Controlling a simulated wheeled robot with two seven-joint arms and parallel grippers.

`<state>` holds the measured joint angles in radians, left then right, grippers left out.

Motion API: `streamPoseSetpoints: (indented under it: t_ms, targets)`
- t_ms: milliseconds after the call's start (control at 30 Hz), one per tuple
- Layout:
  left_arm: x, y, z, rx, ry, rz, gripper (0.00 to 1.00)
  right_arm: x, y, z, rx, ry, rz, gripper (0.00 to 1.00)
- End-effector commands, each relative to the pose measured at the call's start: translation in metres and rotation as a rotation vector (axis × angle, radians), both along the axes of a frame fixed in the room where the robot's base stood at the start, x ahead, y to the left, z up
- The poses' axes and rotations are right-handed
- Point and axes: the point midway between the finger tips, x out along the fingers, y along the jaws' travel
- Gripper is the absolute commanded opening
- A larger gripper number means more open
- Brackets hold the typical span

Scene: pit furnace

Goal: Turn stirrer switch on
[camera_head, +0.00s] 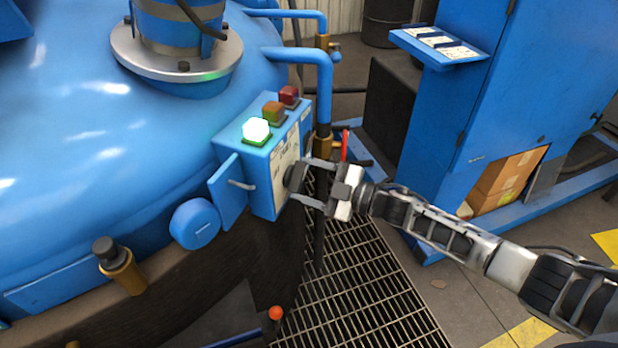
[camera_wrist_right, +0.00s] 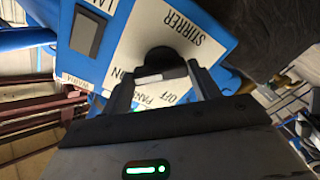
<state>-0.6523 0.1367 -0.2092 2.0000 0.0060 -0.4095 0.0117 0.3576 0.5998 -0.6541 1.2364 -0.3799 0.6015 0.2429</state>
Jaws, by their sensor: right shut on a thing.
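The blue control box (camera_head: 262,160) is on the side of the blue vessel, with a white labelled plate on its right face. The black stirrer switch knob (camera_head: 292,179) stands out from that plate. In the right wrist view the knob (camera_wrist_right: 162,60) is beside the word STIRRER, with ON to its left and OFF below right. My right gripper (camera_head: 299,181) is shut on the knob, one finger on either side; its fingers also show in the right wrist view (camera_wrist_right: 163,82). They partly hide the knob, so I cannot tell its setting. My left gripper is not in view.
A green lamp (camera_head: 256,131) is lit on the box, beside unlit orange (camera_head: 274,111) and red (camera_head: 289,95) ones. A blue pipe (camera_head: 324,90) stands close behind the box. A blue cabinet (camera_head: 500,90) is at right, with open grating (camera_head: 365,290) below my arm.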

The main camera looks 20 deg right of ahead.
Motion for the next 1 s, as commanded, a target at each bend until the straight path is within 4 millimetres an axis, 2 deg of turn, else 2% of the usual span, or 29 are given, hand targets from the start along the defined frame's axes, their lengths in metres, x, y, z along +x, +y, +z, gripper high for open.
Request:
streamPoseSetpoints:
  t_ms: [400,433,500,1000]
  targets:
    - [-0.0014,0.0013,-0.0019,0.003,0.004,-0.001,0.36,-0.0001,-0.0007,-0.0007,0.008,0.011,-0.001,0.38]
    - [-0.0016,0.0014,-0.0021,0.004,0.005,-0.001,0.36,-0.0001,-0.0007,-0.0008,0.008,0.011,-0.001,0.64]
    - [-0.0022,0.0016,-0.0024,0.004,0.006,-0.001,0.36,-0.0001,-0.0007,-0.0008,0.008,0.011,-0.001,0.83]
    - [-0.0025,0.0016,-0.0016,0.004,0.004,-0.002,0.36,-0.0038,-0.0043,-0.0009,0.005,0.007,-0.001,0.83]
